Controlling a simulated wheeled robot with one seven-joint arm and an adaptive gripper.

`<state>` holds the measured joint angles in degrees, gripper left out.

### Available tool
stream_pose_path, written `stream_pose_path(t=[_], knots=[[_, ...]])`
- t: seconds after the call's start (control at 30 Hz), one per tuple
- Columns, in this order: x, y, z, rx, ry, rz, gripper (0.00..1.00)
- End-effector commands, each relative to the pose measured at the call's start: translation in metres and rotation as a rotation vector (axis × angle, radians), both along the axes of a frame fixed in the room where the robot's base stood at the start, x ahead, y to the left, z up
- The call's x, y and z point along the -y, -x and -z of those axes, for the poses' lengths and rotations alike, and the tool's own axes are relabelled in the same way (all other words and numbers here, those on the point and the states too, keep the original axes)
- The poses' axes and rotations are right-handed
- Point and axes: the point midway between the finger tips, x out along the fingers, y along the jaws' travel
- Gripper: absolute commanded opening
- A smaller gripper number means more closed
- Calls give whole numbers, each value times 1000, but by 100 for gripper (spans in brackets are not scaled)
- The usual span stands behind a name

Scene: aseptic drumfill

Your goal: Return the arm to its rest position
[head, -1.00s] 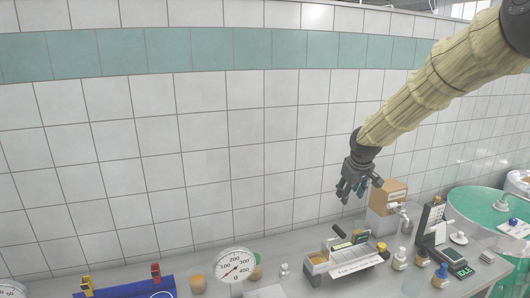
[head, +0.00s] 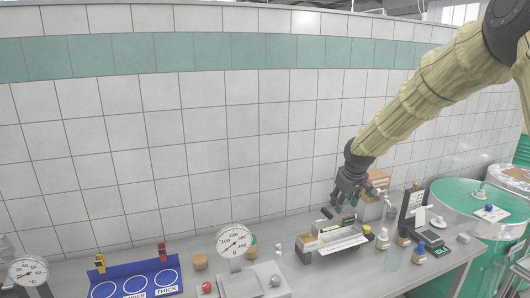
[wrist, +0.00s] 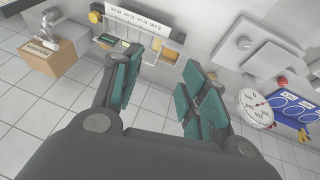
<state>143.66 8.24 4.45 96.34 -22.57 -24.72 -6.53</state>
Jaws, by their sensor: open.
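My arm, in a tan ribbed sleeve, reaches in from the upper right of the head view. My gripper (head: 347,195) hangs at its end over the back of the counter, near a small tray rack (head: 313,243) with a white label strip. In the wrist view my gripper (wrist: 157,92) shows two green-padded fingers spread apart with nothing between them. The tray rack (wrist: 140,22) also shows beyond the fingers in that view. Whether the gripper touches anything behind the rack cannot be told.
A cardboard box (head: 376,184) stands right behind the gripper. A dial scale (head: 234,243), a blue three-circle board (head: 137,283) and small bottles (head: 383,238) line the counter. A green drum (head: 470,208) stands at the right. The wall above the counter is clear.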

Motion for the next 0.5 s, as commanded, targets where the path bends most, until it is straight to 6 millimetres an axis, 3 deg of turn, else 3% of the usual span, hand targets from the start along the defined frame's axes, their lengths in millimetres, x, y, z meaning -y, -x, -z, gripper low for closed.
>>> stream_pose_path(t=[0.03,0.33,0.5], knots=[[-3,3,15,-10,-4,-2,43],[-13,26,89,-45,-40,11,43],[-22,56,162,-84,-73,28,43]])
